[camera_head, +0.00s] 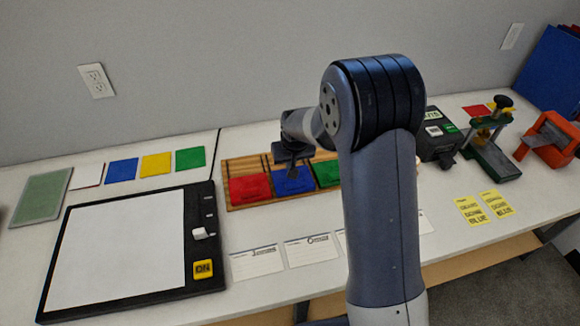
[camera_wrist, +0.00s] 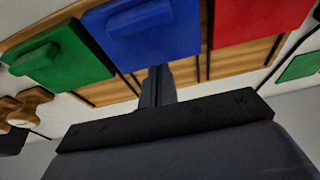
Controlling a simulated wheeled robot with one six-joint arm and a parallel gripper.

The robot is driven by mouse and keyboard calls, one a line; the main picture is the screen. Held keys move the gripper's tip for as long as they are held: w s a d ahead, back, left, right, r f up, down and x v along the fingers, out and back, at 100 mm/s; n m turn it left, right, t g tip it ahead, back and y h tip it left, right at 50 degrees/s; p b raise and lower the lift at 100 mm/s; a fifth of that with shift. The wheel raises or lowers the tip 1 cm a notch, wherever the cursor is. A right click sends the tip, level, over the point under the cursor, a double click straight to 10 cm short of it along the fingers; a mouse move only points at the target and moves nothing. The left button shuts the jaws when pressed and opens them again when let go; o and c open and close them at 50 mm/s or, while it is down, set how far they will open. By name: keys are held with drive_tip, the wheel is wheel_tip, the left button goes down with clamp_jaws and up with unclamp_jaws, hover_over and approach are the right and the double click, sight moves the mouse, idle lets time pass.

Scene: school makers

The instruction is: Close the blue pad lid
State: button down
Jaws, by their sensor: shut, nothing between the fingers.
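The blue pad (camera_head: 294,184) sits in a wooden rack between a red pad (camera_head: 250,190) and a green pad (camera_head: 327,174). Its blue lid (camera_wrist: 140,42), with a raised bar, looks roughly level with its neighbours; I cannot tell whether it is fully down. My gripper (camera_head: 291,167) is over the back part of the blue pad and hides some of it. In the wrist view my shut, empty gripper (camera_wrist: 157,72) points at the edge of the blue lid. Whether it touches the lid is unclear.
A wooden rack (camera_head: 236,166) holds the pads. A black-framed white board (camera_head: 125,245) lies to the left, with colored cards behind it. White cards (camera_head: 258,263) lie in front of the rack. A black device (camera_head: 436,137) and a green press (camera_head: 492,157) stand to the right.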

drive_tip(key=v, duration=0.8)
drive_tip(key=shift+s+r+b, duration=0.2)
drive_tip(key=shift+r+b, duration=0.15)
drive_tip(key=shift+r, duration=0.05)
